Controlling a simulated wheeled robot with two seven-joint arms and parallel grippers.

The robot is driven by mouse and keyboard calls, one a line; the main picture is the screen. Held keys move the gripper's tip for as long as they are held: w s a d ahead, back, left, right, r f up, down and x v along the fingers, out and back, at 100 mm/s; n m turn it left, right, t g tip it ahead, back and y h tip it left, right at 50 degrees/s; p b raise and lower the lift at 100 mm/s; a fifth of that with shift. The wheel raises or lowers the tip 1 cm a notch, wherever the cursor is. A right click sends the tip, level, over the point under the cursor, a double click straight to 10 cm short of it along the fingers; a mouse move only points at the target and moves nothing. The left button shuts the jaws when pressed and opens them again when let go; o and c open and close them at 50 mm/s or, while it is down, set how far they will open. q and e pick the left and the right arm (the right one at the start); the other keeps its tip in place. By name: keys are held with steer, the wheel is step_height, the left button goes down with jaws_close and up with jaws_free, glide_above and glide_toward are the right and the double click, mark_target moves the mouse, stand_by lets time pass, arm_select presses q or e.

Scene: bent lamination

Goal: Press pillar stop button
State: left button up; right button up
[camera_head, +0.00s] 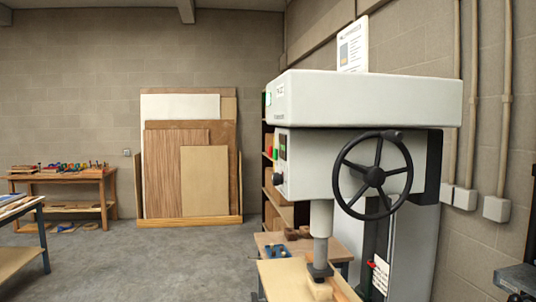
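A large light-grey pillar machine (330,100) with a black handwheel (374,174) stands at the right. A small control panel (281,165) is on the left face of its head, seen nearly edge-on. A small red button-like spot (276,153) shows at that panel's edge, beside a dark display with green. A black knob (278,179) sits below it. Another small red spot (371,264) shows low on the machine's dark column. I cannot tell which red spot is the stop button. Neither of my grippers is in view.
The machine's spindle (321,220) comes down over wooden pieces on a work table (285,281). A dark shelf (268,170) stands behind it. Wood panels (190,155) lean on the back wall. Benches stand at the left. The grey floor (170,265) between is clear.

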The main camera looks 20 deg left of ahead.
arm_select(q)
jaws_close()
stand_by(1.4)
